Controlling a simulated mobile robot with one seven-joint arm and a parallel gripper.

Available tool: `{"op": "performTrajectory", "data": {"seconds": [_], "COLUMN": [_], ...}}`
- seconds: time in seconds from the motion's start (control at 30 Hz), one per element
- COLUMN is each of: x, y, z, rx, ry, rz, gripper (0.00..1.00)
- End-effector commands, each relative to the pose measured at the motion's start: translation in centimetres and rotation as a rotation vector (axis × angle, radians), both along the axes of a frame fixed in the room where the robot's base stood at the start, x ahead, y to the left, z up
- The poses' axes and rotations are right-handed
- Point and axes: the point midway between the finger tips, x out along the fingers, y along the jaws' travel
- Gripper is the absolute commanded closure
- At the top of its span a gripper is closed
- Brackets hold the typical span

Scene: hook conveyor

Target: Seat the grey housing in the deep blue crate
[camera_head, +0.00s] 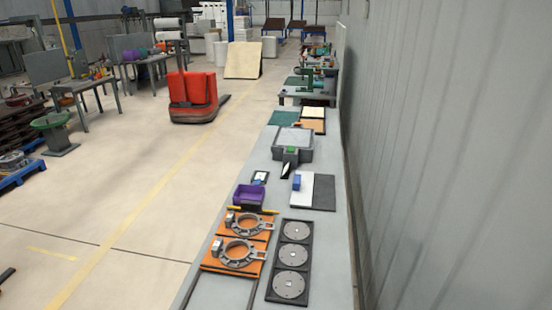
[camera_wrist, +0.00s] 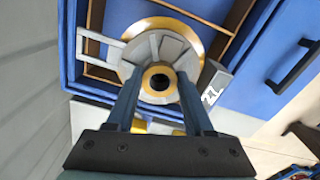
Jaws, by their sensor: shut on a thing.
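In the wrist view my gripper (camera_wrist: 160,80) is shut on the hub of the grey housing (camera_wrist: 174,48). The housing is round, with a yellow rim, a dark centre hole, a light grey open lug (camera_wrist: 98,45) on the left and a grey block marked with digits (camera_wrist: 214,84) on the right. The deep blue crate (camera_wrist: 68,60), with brown dividers inside, lies beneath and around it. The housing overlaps the crate's opening, and its right block overlaps the blue wall. I cannot tell whether its underside touches the crate. The head view shows neither my gripper nor the crate.
A blue surface with a black handle (camera_wrist: 295,66) lies right of the housing. In the head view, a long bench (camera_head: 230,165) holds an orange board (camera_head: 210,262) with two similar grey ring parts, a black disc tray (camera_head: 274,258) and a purple bin (camera_head: 248,194). A corrugated wall runs along the right.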

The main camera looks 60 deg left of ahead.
Motion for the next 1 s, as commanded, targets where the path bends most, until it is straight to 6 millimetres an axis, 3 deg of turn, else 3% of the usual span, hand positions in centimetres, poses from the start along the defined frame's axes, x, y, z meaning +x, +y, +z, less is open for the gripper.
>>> {"op": "performTrajectory", "data": {"seconds": [1.0], "x": [0.1], "y": [0.0], "z": [-2.0], "rx": [0.001], "ry": [-0.002], "rz": [0.0], "gripper": [1.0]}}
